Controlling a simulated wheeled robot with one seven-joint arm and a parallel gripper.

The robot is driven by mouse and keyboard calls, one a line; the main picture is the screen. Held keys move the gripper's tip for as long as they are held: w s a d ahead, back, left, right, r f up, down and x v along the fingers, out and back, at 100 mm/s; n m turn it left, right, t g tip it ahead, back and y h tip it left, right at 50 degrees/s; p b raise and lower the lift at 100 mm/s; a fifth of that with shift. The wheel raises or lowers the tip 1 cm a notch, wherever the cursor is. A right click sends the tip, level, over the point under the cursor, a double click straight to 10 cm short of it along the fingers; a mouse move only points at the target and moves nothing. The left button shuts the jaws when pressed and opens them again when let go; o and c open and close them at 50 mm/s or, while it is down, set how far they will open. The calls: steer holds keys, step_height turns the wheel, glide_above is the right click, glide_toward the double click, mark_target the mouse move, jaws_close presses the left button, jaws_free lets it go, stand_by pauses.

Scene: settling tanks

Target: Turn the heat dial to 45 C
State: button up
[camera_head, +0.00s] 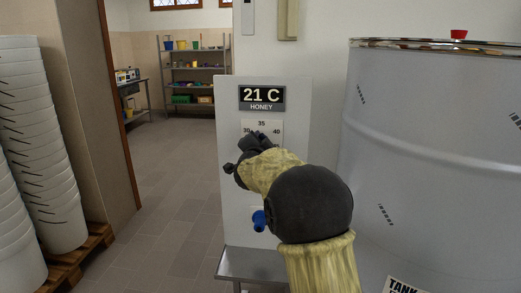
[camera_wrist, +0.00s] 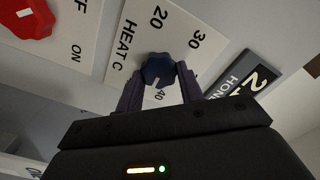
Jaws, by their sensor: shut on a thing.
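The heat dial is a dark blue knob (camera_wrist: 158,69) on a white scale plate (camera_wrist: 126,36) marked HEAT C, with 20, 30 and a partly hidden 40 showing. My gripper (camera_wrist: 160,82) is shut on the knob, one finger on each side. A small pale mark shows on the knob's lower edge; its exact setting is hard to read. In the head view my gripper (camera_head: 254,143) covers the knob, and 30, 35 and 40 show on the scale plate (camera_head: 262,127). The display (camera_head: 262,97) above reads 21 C HONEY.
A red ON/OFF switch (camera_wrist: 28,17) sits beside the scale plate. A blue part (camera_head: 259,220) shows below my gripper. A large grey tank (camera_head: 430,150) stands close on the right. Stacked white buckets (camera_head: 35,150) stand left on a pallet. Tiled floor between is clear.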

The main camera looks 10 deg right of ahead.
steer(key=shift+f+m+b, duration=0.2)
steer(key=shift+m+b, duration=0.75)
steer(key=shift+m, duration=0.6)
steer(key=shift+f+m+b, duration=0.15)
steer(key=shift+m+b, duration=0.8)
steer(key=shift+m, duration=0.6)
steer(key=o, duration=1)
steer(key=shift+a+r, duration=0.1)
steer(key=shift+r, duration=0.1)
steer(key=v, duration=1.7)
steer(key=shift+s, duration=0.2)
